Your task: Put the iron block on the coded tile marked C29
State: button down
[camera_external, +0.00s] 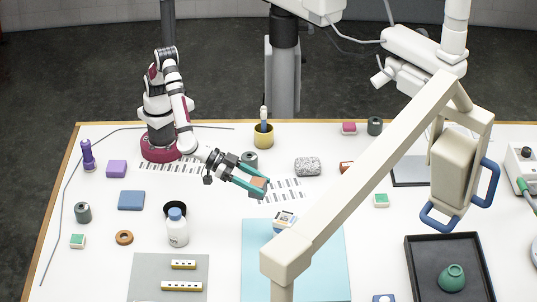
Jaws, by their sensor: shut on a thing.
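My gripper (262,186), with teal fingers, is shut on a small rust-brown block (259,184) near the middle of the table. The block looks to be above the table beside the printed marks; I cannot tell its exact height. I cannot tell from its look whether it is the iron block. Small tile-like pieces with coloured edges lie about: a green one (78,241) at left, another green one (381,200) at right and a blue one (384,298) at the front. No code is readable, so I cannot tell which is C29.
A white bottle (177,229) stands before a black cup. A yellow pot (263,136) and a speckled grey block (308,166) lie behind. A light-blue mat (325,265) is in front, bearing a small patterned object (285,217). A large beige arm overhangs the right, hiding some table.

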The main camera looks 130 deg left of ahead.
jog(key=d+r, duration=0.2)
jog(key=d, duration=0.2)
jog(key=h, duration=0.1)
send_over(285, 218)
jog(key=shift+m, duration=0.4)
notch_tip(285, 218, down, 6)
jog(key=shift+s+d+f, duration=0.1)
jog(key=shift+s+f, duration=0.05)
jog(key=shift+f, duration=2.1)
jog(key=shift+c, duration=1)
grip_release()
jog(key=shift+f, duration=0.2)
